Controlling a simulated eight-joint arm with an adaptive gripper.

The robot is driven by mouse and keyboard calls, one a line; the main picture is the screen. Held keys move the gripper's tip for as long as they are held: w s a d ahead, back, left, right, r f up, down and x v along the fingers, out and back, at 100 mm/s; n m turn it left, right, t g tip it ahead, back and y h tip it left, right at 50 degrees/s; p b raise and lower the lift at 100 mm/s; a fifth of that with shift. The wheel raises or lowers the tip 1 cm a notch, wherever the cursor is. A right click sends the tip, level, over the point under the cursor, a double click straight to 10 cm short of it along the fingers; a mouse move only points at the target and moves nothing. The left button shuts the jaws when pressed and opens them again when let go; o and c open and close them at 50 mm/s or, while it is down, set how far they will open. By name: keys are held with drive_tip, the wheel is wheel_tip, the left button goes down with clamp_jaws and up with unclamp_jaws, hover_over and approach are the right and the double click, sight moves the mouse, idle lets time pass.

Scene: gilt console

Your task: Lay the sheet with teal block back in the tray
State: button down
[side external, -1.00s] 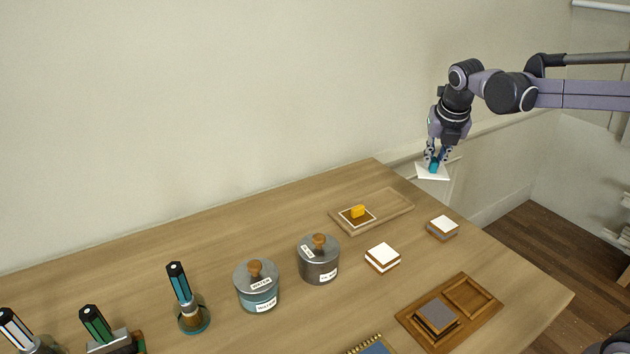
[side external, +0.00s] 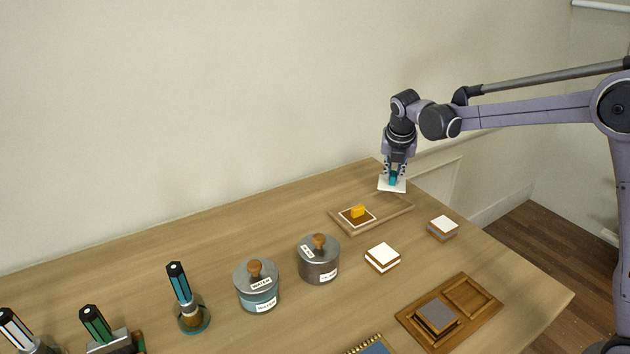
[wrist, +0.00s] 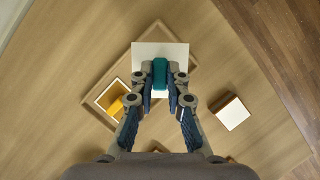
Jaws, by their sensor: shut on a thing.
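My gripper (side external: 395,176) is shut on the teal block (side external: 393,180) of a white sheet (side external: 388,188) and holds it in the air near the table's far right end. In the wrist view the teal block (wrist: 160,72) sits between my fingertips, with the white sheet (wrist: 146,50) beneath it. The shallow wooden tray (side external: 383,219) lies on the table below. A sheet with an orange block (side external: 357,212) sits in the tray's left part. In the wrist view the held sheet hides much of the tray's other part.
Two white-topped stacks (side external: 382,258) (side external: 442,228) stand in front of the tray. Two lidded jars (side external: 319,262) (side external: 257,287) stand to its left. A darker two-part wooden tray (side external: 468,297) with a grey-topped stack lies near the front edge.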

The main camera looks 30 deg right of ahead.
sight(389, 183)
drive_tip(key=shift+w+a+f, duration=0.25)
drive_tip(key=shift+a+f, duration=0.05)
drive_tip(key=shift+f, duration=1.95)
drive_tip(key=shift+f, duration=0.6)
drive_tip(key=c, duration=1.3)
unclamp_jaws()
drive_tip(key=shift+c, duration=0.2)
